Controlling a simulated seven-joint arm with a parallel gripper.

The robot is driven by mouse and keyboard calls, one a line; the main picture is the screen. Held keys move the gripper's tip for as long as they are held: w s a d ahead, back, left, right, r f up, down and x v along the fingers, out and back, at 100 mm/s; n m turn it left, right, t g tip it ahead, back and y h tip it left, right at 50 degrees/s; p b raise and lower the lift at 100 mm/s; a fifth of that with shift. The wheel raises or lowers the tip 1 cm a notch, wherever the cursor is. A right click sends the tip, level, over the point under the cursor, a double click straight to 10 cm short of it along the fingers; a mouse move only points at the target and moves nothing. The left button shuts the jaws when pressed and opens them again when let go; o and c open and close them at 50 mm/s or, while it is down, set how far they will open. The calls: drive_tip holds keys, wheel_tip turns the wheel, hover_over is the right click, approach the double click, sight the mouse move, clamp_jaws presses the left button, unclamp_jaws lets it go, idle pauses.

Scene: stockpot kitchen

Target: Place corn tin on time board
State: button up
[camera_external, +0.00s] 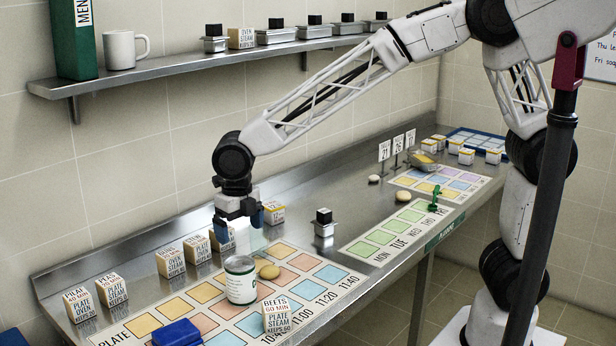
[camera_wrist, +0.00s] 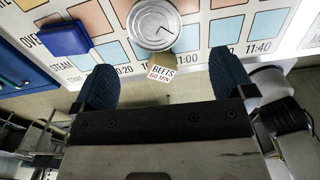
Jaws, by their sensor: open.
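A metal tin (camera_external: 240,280) with a white and green label stands upright on the time board (camera_external: 145,325), a white sheet with coloured squares, times and row names. I cannot read its label. In the wrist view the tin's round lid (camera_wrist: 155,22) shows at the top, beyond my fingertips. My gripper (camera_external: 239,218) points down, open and empty, above the tin and apart from it; its two blue fingers also show in the wrist view (camera_wrist: 165,78).
A beets block (camera_external: 277,317) stands close in front of the tin. A blue box (camera_external: 177,333) is at the front left. Several labelled blocks (camera_external: 170,262) line the back. A black-topped canister (camera_external: 324,222) stands to the right.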

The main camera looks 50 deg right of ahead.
drive_tip(key=s+d+r+m, duration=0.25)
drive_tip(key=d+m, duration=0.35)
drive_tip(key=d, duration=0.3)
drive_tip(key=s+d+r+m+t, duration=0.1)
drive_tip(key=d+r+m, duration=0.3)
drive_tip(key=d, duration=0.5)
drive_tip(key=s+d+r+m, duration=0.2)
drive_tip(key=d+m, duration=0.5)
drive_tip(key=d, duration=0.2)
drive_tip(key=s+d+f+m+t, duration=0.1)
drive_tip(key=s+d+m, duration=1.6)
drive_tip(key=m, duration=0.1)
drive_tip(key=shift+s+d+m+t, duration=0.3)
drive_tip(key=shift+s, duration=0.1)
